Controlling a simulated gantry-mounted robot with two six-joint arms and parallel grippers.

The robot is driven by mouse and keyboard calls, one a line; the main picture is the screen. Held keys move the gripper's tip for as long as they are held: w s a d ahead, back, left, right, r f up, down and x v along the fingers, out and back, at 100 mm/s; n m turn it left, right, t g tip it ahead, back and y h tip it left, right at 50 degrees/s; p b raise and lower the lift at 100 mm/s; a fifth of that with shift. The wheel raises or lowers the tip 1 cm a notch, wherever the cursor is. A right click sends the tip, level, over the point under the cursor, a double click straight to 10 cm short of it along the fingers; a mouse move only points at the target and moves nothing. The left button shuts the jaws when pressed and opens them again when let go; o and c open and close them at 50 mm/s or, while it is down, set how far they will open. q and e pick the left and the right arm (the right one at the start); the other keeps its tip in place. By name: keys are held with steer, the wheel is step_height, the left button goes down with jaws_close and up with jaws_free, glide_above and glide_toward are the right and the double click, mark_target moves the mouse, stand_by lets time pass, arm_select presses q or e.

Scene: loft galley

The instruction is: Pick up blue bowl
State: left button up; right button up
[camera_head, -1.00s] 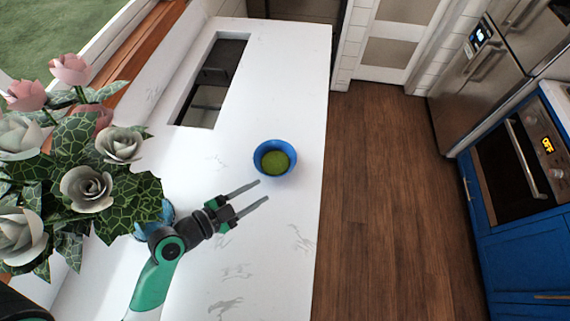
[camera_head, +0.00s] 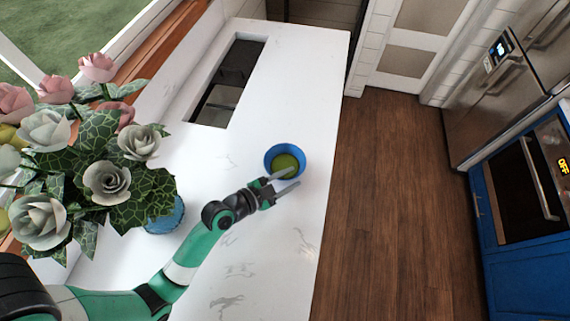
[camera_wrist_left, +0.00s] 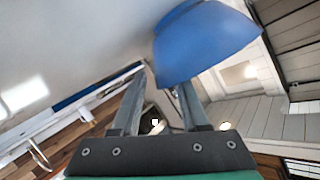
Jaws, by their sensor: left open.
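The blue bowl (camera_head: 270,158) stands upright on the white counter near its right edge, with a green inside. My left gripper (camera_head: 294,178) is open at the bowl's near side. In the head view one finger overlaps the near rim and the other lies just outside it. In the left wrist view the bowl (camera_wrist_left: 205,42) looms large at upper right, and it hides the tip of the right finger; the left finger is clear of it. I cannot tell whether either finger touches the bowl. My right gripper is not in view.
A blue vase (camera_head: 166,218) of pink and white roses (camera_head: 108,181) stands left of my left arm. A sink opening (camera_head: 228,85) lies farther back in the counter (camera_head: 275,70). The counter drops to a wood floor (camera_head: 385,210) on the right.

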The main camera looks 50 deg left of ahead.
arm_select(q)
steer(key=shift+w+f, duration=0.25)
steer(key=shift+w, duration=0.3)
steer(key=shift+c, duration=0.2)
jaws_close()
steer(key=shift+f, duration=0.1)
stand_by(0.8)
